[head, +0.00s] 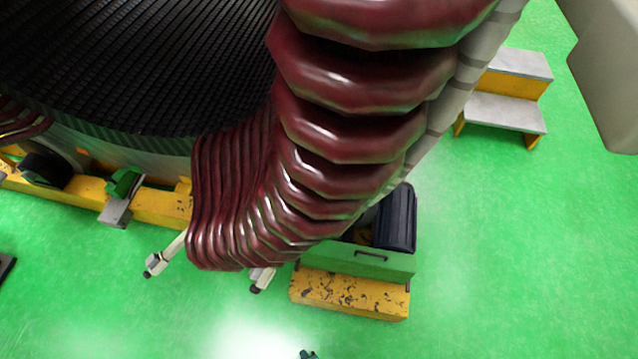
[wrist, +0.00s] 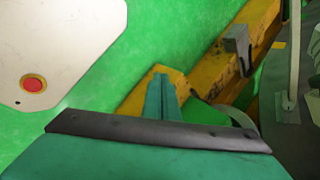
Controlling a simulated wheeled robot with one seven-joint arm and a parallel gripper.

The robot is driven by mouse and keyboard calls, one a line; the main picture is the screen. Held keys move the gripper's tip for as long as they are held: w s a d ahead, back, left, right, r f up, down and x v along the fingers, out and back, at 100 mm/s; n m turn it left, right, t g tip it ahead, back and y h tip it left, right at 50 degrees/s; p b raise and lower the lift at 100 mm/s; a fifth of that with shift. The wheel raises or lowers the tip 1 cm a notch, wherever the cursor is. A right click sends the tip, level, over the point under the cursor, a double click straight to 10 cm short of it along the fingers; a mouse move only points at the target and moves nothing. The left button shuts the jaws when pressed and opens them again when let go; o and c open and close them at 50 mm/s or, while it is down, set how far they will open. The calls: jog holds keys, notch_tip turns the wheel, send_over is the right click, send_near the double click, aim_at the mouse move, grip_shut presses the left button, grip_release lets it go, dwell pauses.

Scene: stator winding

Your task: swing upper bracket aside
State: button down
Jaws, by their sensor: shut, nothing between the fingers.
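My gripper (wrist: 162,98) shows in the wrist view, its teal fingers together with nothing between them, pointing toward a yellow beam. In the head view only a small dark teal tip, probably of my gripper, shows at the bottom edge. No part is clearly recognisable as the upper bracket. A grey bracket (wrist: 238,48) stands on the yellow beam in the wrist view, apart from my fingers. In the head view a grey bracket (head: 117,210) sits on the yellow base beside a green block. Two pale arms with dark ends (head: 160,258) (head: 262,279) stick out below the red coils.
Dark red coils (head: 345,135) hang over the rim of the stator's black core (head: 130,65). A yellow foot (head: 350,293) with a green block stands below them. Yellow-grey steps (head: 503,108) stand at the upper right.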

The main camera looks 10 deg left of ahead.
jog(key=w+d+r+n+t+h, duration=0.1)
jog(key=d+r+n+t, duration=0.1)
jog(key=r, duration=0.7)
jog(key=w+d+r+n+t+h, duration=0.2)
jog(key=r+t, duration=0.1)
jog(key=r, duration=0.6)
jog(key=w+d+r+n+t+h, duration=0.1)
jog(key=d+r+n+t+h, duration=0.1)
jog(key=r, duration=0.7)
jog(key=shift+w+d+r, duration=0.2)
jog(key=shift+w+d, duration=0.1)
jog(key=shift+d, duration=0.25)
jog(key=c, duration=2.2)
grip_release()
notch_tip(320, 180, up, 16)
jog(key=w+a+n+t, duration=0.1)
jog(key=w+n+t, duration=0.1)
jog(key=n+t, duration=0.1)
jog(key=shift+r+t, duration=0.2)
jog(key=shift+t, duration=0.4)
jog(key=o, duration=0.6)
jog(key=shift+a+r+n, duration=0.15)
jog(key=shift+r+n, duration=0.1)
jog(key=shift+n, duration=0.05)
jog(key=shift+c, duration=0.2)
jog(key=o, duration=0.3)
jog(key=c, duration=0.4)
